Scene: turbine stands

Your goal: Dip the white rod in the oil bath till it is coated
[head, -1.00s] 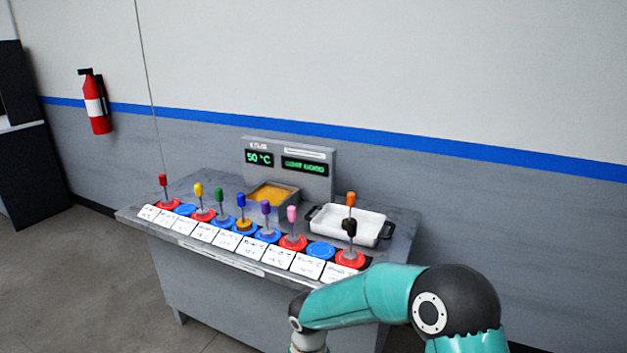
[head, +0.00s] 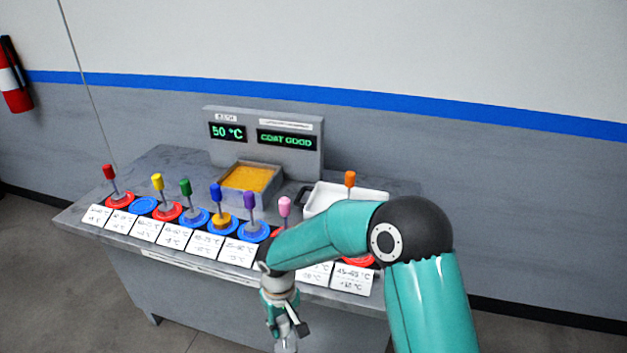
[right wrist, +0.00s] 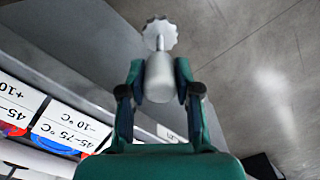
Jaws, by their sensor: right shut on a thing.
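My right gripper (head: 283,318) hangs low in front of the bench, well away from the oil bath. It is shut on the whitish handle of the white rod (right wrist: 159,80), seen between its fingers in the right wrist view. A thin stem runs from the handle to a pale toothed disc at its end. The oil bath (head: 236,199), a grey box of amber oil, stands at the back of the bench below a panel reading 50 °C and COAT GOOD. My left gripper is not in view.
Several rods with coloured handles stand along the bench front (head: 72,217) in red and blue rings, behind temperature cards. One blue ring (head: 143,205) is empty. A white tray (head: 375,195) stands right of the bath, partly behind my right arm. Floor is clear at left.

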